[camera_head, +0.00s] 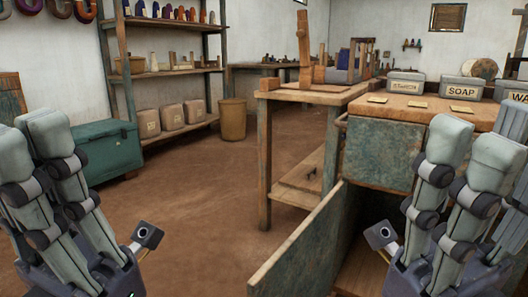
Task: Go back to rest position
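My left gripper (36,138) is at the left edge, its grey fingers pointing up and extended, with nothing seen between them. Part of it is cut off by the frame. My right gripper (478,142) is at the right edge, its fingers up and spread, with nothing seen in them. It stands in front of the wooden cabinet (382,153), hiding part of its front. I cannot tell from this view whether its fingers touch the cabinet. The open cabinet door (303,246) reaches toward me between the two grippers.
A green chest (103,148) stands behind my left gripper. Shelves (170,72) hold sacks and cones, with a bin (232,120) beside them. A wooden table (308,96) adjoins the cabinet. A SOAP box (461,89) stands on the cabinet top. The brown floor (200,215) is clear in the middle.

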